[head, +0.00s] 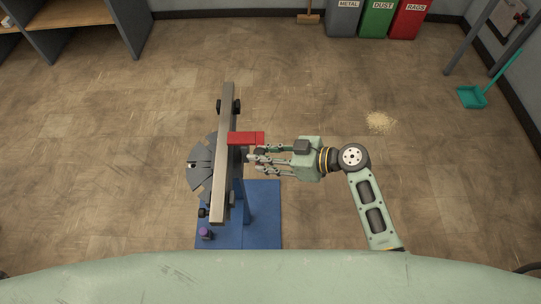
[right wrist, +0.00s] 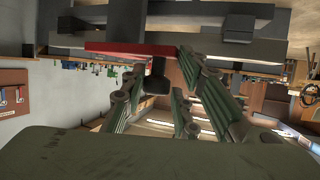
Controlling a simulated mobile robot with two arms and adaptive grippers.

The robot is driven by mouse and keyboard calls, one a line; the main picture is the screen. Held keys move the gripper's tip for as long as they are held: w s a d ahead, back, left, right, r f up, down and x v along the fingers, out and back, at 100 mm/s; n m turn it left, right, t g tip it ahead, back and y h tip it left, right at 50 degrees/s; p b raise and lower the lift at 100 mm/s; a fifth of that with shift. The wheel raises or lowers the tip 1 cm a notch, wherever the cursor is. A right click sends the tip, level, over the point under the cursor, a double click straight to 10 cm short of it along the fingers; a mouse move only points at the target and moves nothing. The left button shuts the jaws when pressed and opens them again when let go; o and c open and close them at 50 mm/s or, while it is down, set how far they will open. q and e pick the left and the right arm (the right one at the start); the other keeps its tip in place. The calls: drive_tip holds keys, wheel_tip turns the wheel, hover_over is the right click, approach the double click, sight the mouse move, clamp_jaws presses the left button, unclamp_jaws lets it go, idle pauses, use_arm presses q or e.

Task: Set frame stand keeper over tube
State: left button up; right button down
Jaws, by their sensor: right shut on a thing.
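The long grey tube (head: 225,110) runs up and down the head view, above the blue stand (head: 266,215). The red keeper (head: 247,138) lies across the tube's right edge and sticks out to the right; it also shows as a red strip in the right wrist view (right wrist: 125,49). I cannot tell whether it touches the tube. My right gripper (head: 256,160) comes in from the right and is shut on the keeper, whose dark stub (right wrist: 157,84) shows between the fingers in the right wrist view. My left gripper is not in view.
A grey fan-shaped plate (head: 200,175) sits left of the tube. A purple-topped knob (head: 205,233) is at the stand's lower left. Bins (head: 376,18) and a teal dustpan (head: 472,97) are far off. The floor around the stand is mostly clear.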

drive_tip(key=a+b, duration=0.1)
drive_tip(key=a, duration=0.3)
drive_tip(key=shift+a+r, duration=0.15)
drive_tip(key=shift+r, duration=0.05)
drive_tip(key=c, duration=1.8)
unclamp_jaws()
drive_tip(key=shift+w, duration=0.1)
drive_tip(key=o, duration=0.3)
drive_tip(key=shift+a+f, duration=0.1)
drive_tip(key=shift+a, duration=0.1)
drive_tip(key=shift+o, duration=0.2)
drive_tip(key=shift+d, duration=0.1)
drive_tip(key=v, duration=1.2)
drive_tip(key=shift+w+f, duration=0.1)
